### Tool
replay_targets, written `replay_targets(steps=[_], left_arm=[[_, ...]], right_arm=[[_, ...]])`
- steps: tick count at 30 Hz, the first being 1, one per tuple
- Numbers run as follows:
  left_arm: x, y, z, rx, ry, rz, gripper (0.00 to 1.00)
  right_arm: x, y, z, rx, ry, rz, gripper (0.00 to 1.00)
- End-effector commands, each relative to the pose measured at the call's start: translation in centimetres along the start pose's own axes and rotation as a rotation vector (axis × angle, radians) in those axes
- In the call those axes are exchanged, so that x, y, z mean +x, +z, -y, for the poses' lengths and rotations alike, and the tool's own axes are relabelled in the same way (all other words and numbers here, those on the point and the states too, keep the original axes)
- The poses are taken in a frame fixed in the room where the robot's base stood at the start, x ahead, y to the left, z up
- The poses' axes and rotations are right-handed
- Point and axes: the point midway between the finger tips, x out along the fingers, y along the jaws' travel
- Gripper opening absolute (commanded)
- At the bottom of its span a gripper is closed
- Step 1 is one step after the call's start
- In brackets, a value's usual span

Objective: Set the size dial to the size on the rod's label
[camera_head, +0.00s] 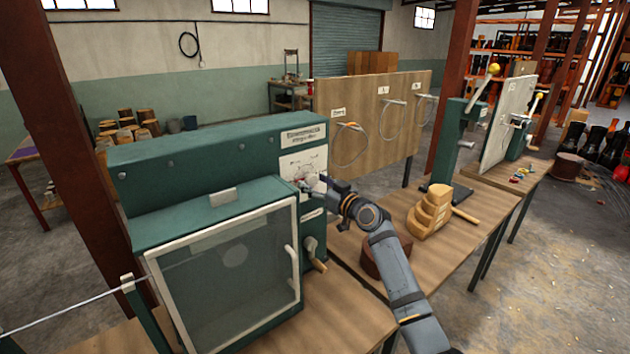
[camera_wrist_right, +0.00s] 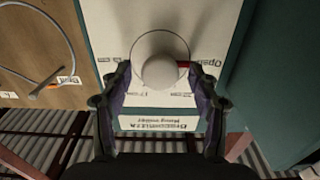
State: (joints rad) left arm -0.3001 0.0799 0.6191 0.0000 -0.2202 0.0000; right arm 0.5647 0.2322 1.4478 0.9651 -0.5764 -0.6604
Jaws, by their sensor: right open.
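The size dial's round pale knob (camera_wrist_right: 160,71) shows in the right wrist view, on a white panel (camera_wrist_right: 105,22) with a drawn circle, small print and a red mark at the knob's right. My right gripper (camera_wrist_right: 159,80) is open, its fingers on either side of the knob; I cannot tell whether they touch it. In the head view the right gripper (camera_head: 312,184) is at the panel (camera_head: 303,162) on the green machine (camera_head: 220,165), mostly covering the dial. A thin metal rod (camera_head: 70,312) lies across a green post at lower left; no readable label shows on it. My left gripper is out of view.
A wooden board (camera_head: 370,115) with wire hoops stands behind the bench. A stepped wooden block (camera_head: 431,212) and a mallet (camera_head: 465,215) lie right of my right arm.

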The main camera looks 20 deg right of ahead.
Motion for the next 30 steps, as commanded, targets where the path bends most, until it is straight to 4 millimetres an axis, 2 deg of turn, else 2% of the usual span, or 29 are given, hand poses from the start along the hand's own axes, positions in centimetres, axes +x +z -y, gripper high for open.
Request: replay_targets(steps=[8,21,30], left_arm=[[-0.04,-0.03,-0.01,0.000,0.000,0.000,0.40],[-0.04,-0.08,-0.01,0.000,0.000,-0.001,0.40],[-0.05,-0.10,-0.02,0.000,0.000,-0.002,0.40]], right_arm=[[0.29,0.03,0.01,-0.002,0.000,0.000,0.61],[0.26,0.04,0.00,-0.001,0.000,0.000,0.07],[0.26,0.05,0.00,0.050,0.000,0.001,0.07]])
